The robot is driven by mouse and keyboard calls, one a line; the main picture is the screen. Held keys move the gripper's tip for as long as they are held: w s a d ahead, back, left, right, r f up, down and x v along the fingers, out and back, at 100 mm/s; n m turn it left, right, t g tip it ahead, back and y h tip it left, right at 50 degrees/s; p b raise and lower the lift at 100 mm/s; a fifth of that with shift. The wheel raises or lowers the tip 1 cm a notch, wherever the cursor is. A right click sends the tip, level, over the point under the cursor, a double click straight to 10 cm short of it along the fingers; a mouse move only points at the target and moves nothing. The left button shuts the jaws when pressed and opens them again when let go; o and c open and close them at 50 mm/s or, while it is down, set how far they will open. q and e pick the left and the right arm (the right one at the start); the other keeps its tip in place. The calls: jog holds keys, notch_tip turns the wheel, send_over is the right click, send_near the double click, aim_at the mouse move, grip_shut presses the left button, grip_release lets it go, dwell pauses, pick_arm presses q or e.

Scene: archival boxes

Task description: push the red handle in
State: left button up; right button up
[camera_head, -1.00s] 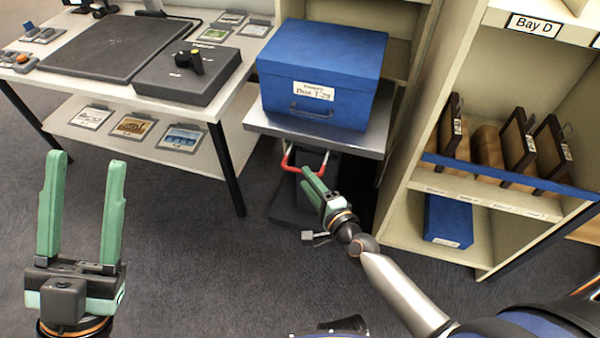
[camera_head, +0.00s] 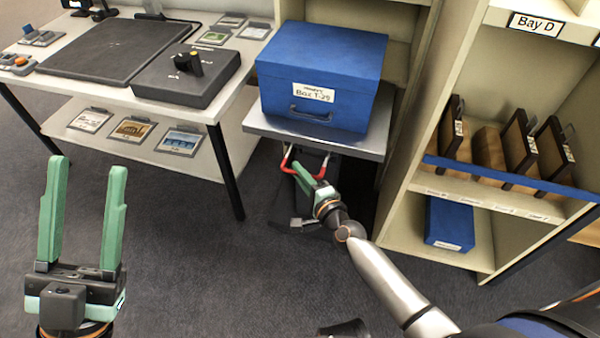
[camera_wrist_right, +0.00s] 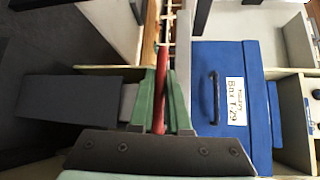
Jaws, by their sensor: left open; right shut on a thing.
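The red handle (camera_head: 322,168) sits under the front edge of the grey platform (camera_head: 335,147) that bears the blue box. In the right wrist view the red handle (camera_wrist_right: 159,95) stands between the green fingers. My right gripper (camera_head: 302,175) is shut on it, and its fingers hide part of it in the head view. In the right wrist view my right gripper (camera_wrist_right: 161,118) shows both fingers against the handle's sides. My left gripper (camera_head: 84,200) is open and empty at the left, above the carpet.
The blue box (camera_head: 320,75), labelled T-29, rests on the platform. A table (camera_head: 130,90) with dark equipment stands at the left. A shelf unit (camera_head: 405,200) marked Bay D stands at the right.

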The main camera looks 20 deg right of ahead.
grip_shut()
dwell(0.8)
jog(key=shift+w+d+b, duration=0.45)
jog(key=shift+w+d, duration=0.3)
jog(key=shift+w, duration=0.35)
jog(key=o, duration=0.6)
grip_release()
jog(key=shift+p+v, duration=1.35)
jog(key=shift+v, duration=4.95)
